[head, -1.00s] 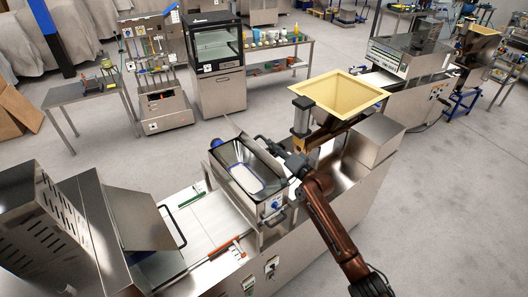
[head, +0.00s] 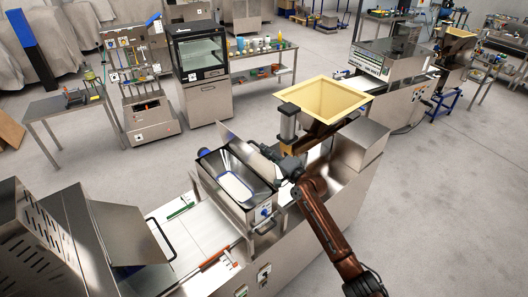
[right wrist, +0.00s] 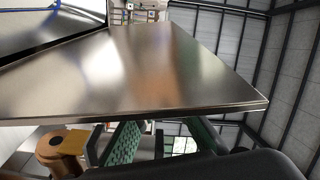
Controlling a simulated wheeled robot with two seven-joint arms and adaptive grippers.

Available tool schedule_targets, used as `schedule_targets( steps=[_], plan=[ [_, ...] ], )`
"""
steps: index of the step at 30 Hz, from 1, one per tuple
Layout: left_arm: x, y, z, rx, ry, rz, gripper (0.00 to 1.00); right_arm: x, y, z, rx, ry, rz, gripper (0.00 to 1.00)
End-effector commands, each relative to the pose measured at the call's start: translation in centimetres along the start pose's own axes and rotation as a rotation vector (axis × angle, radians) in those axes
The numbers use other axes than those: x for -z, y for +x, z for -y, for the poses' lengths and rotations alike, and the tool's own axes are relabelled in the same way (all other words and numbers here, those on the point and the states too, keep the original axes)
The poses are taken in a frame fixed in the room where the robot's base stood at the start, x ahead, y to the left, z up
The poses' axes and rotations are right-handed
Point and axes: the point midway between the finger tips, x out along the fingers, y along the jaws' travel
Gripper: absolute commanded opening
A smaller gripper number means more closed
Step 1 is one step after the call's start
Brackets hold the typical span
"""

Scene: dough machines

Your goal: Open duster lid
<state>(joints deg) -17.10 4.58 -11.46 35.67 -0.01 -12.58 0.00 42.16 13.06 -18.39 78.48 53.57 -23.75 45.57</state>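The duster (head: 262,212) is a steel box on the dough machine, with white flour in its open top. Its steel lid (head: 238,145) stands raised and tilted along the far right side of the box. My right gripper (head: 272,154) is at the outer, right side of the lid. In the right wrist view, the lid (right wrist: 140,70) fills the upper middle as a shiny plate. The green pads of my right gripper (right wrist: 163,140) show apart just beyond its lower edge, with a gap between them. Nothing shows clamped between them. My left gripper is not in view.
A yellow hopper (head: 323,100) stands behind and right of my right gripper, with a grey cylinder (head: 287,124) close by. A white belt (head: 196,230) runs left of the duster. A steel guard (head: 130,232) stands farther left. Open floor lies to the right.

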Motion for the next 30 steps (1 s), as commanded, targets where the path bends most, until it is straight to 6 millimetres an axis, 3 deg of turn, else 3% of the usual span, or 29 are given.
schedule_targets(
  steps=[6,17,22,30],
  plan=[
    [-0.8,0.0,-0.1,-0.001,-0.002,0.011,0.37,-0.1,0.0,0.0,-0.001,0.001,0.002,0.27],
    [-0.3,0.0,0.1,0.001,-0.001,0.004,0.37,-0.2,-0.4,-0.1,-0.002,0.001,0.004,0.27],
    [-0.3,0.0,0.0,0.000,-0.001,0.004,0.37,-0.2,-2.8,-0.2,-0.003,0.001,0.003,0.27],
    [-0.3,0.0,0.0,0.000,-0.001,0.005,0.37,-0.2,-8.5,-0.1,-0.003,-0.001,0.003,0.27]
  ],
)
